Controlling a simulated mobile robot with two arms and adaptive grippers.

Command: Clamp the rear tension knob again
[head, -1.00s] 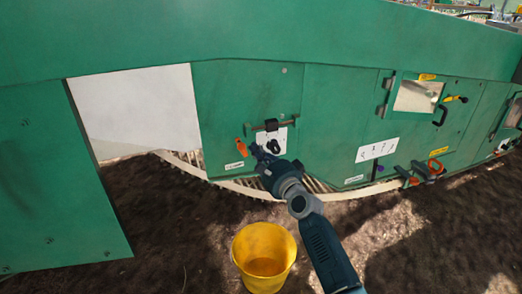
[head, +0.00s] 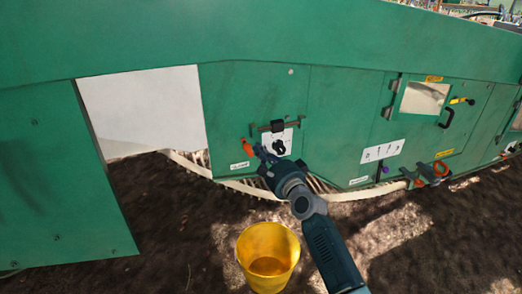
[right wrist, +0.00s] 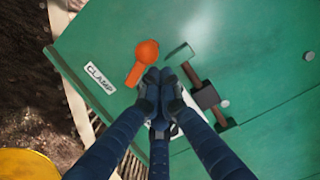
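The rear tension unit is on the green side panel (head: 335,110). An orange clamp lever (head: 248,147) sits there above a white "CLAMP" label (head: 240,166). A black knob (head: 281,147) on a white plate is just right of it. My right gripper (head: 262,154) is between lever and knob, close to the panel. In the right wrist view its fingertips (right wrist: 160,76) are drawn together, with nothing seen between them. The orange lever (right wrist: 143,62) is just left of and above the tips, and I cannot tell if they touch. The fingers hide part of the white plate. My left gripper is not in view.
A yellow bucket (head: 267,257) stands on the soil below, left of my right arm. A dark bar with a black block (head: 277,126) juts out above the knob. A second orange clamp (head: 441,168) is farther right. A pale belt edge (head: 245,188) runs under the panel.

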